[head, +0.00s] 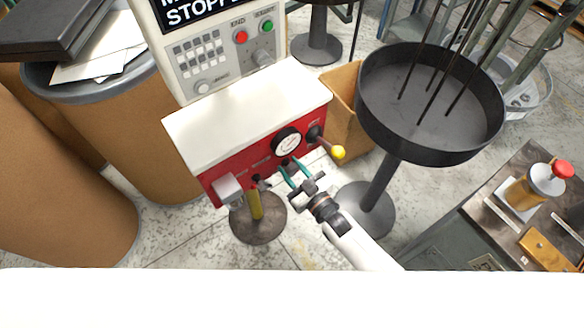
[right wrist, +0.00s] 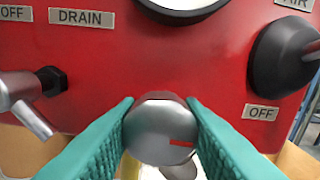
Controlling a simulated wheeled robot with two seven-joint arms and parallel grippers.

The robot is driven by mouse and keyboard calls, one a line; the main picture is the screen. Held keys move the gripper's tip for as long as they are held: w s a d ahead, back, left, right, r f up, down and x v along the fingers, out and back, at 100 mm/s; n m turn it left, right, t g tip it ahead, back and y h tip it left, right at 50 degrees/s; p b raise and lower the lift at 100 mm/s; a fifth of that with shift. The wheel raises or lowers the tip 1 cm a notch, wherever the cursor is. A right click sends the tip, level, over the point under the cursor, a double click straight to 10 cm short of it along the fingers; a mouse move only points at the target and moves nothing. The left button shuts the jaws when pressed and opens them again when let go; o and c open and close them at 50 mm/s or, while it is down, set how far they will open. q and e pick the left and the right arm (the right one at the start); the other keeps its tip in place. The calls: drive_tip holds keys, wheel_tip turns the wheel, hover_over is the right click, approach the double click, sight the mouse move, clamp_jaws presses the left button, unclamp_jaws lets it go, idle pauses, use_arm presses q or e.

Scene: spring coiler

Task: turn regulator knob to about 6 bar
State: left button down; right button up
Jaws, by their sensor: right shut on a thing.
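The regulator knob (right wrist: 160,132) is a silver round knob with a red mark on its face, pointing right and slightly down in the right wrist view. My right gripper (right wrist: 161,125) is shut on it, one green finger on each side. In the head view the right gripper (head: 291,174) reaches the red panel (head: 240,168) from below. The round pressure gauge (head: 288,143) sits just above the gripper; its reading is too small to tell. Only the gauge's lower rim (right wrist: 182,10) shows in the right wrist view. My left gripper is not in view.
Right of the knob is the black air valve (right wrist: 285,57), labelled OFF below; its lever ends in a yellow ball (head: 338,152). A metal drain valve (right wrist: 22,97) is at left. A dark round pan on a stand (head: 430,130) stands right of the machine.

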drive_tip(key=shift+f, duration=0.15)
idle(0.4)
drive_tip(key=o, duration=1)
drive_tip(key=shift+s+d, duration=0.1)
drive_tip(key=v, duration=1.2)
drive_tip(key=shift+b, duration=0.3)
